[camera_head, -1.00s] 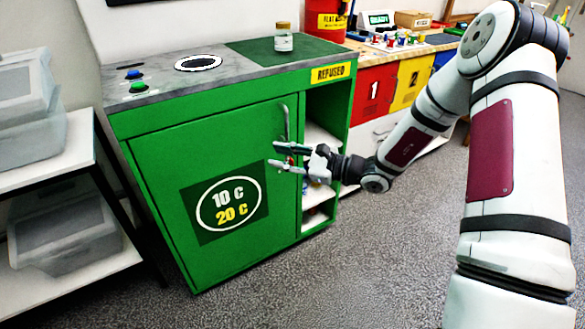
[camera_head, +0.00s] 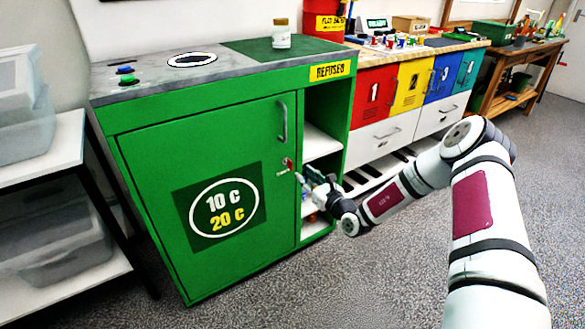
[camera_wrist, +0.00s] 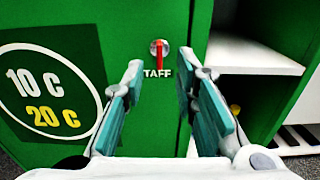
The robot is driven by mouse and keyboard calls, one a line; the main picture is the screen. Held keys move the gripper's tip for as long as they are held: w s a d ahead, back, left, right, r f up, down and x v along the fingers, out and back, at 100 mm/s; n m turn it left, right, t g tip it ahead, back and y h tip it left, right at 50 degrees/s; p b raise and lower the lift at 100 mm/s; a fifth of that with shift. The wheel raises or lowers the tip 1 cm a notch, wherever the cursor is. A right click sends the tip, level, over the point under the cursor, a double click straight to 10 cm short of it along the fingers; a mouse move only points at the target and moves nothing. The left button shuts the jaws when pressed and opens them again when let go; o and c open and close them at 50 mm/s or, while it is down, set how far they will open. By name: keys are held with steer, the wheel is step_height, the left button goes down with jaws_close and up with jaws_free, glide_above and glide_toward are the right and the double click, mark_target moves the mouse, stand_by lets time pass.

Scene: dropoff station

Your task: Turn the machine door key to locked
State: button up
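The key is a small red upright bar in a round silver lock on the green machine door; it shows in the wrist view (camera_wrist: 160,58) and as a tiny red spot in the head view (camera_head: 287,163). The green door (camera_head: 150,160) is closed flat with the cabinet front. My gripper (camera_wrist: 160,74) is open and empty, its teal-padded fingers on either side of the key's line and apart from it. In the head view my gripper (camera_head: 306,187) is just below and right of the lock. Lettering reading "TAFF" sits under the key, its left part cut off.
A metal door handle (camera_head: 283,121) is above the lock. Open shelves (camera_head: 320,143) are right of the door. A lidded jar (camera_head: 281,34) stands on the machine top. A rack with clear bins (camera_head: 25,110) is at left. Grey floor (camera_head: 400,260) is clear in front.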

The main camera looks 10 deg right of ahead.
mark_target(292, 164)
steer(key=b+x, duration=0.2)
steer(key=x, duration=0.6)
jaws_close()
